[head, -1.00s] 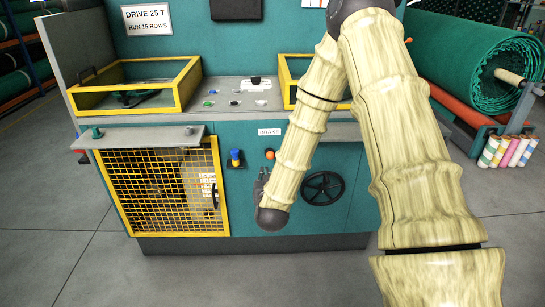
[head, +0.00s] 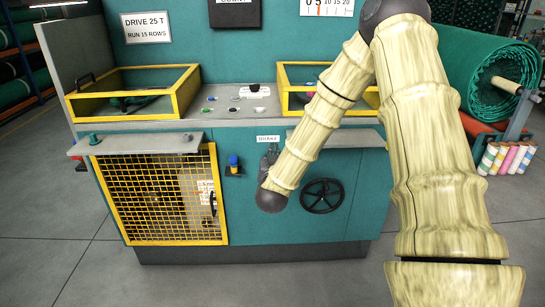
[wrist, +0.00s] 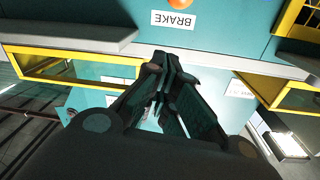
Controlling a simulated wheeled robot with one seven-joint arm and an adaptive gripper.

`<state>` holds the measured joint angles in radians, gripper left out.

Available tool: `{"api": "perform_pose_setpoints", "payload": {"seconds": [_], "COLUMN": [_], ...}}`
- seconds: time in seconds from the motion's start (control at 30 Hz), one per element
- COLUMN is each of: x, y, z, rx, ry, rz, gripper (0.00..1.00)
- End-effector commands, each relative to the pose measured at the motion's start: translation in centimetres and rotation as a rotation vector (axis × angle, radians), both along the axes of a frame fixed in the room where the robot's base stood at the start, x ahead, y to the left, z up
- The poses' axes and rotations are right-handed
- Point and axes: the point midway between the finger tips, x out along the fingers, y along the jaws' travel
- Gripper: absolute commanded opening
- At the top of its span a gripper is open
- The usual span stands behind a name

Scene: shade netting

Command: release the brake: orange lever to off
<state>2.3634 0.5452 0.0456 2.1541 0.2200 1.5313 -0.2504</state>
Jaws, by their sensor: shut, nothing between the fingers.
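The orange lever end (wrist: 179,3) shows only as a small piece at the top edge of the wrist view, beside the BRAKE label (wrist: 178,20), which appears upside down. In the head view the label (head: 268,138) is on the teal panel, and the lever is hidden behind my gripper (head: 269,156). In the wrist view my gripper (wrist: 163,62) is shut and empty. Its fingertips lie below the label in that picture, apart from the orange end. I cannot tell how far they are from the panel.
A black handwheel (head: 322,195) is right of my gripper. A blue knob (head: 234,161) sits to its left. A yellow mesh guard (head: 160,195) is further left. Grey ledges (head: 135,144) and yellow-framed trays (head: 135,92) jut out above.

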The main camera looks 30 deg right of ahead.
Motion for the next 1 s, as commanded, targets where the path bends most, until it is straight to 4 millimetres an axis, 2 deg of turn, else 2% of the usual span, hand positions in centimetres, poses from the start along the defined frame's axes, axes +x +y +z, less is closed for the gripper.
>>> {"api": "perform_pose_setpoints", "payload": {"seconds": [0.43, 0.5, 0.63, 0.8, 1.0], "x": [6.1, 5.7, 5.4, 5.2, 5.2], "y": [-4.4, -3.9, -3.4, -3.0, -2.9], "z": [0.0, -1.3, -2.5, -3.5, -3.8], "rx": [0.000, 0.001, 0.001, 0.001, 0.000], "ry": [-0.001, 0.005, 0.003, 0.002, 0.002], "rz": [-0.002, -0.001, -0.001, -0.002, -0.001], "gripper": [0.00, 0.00, 0.00, 0.00, 0.00]}}
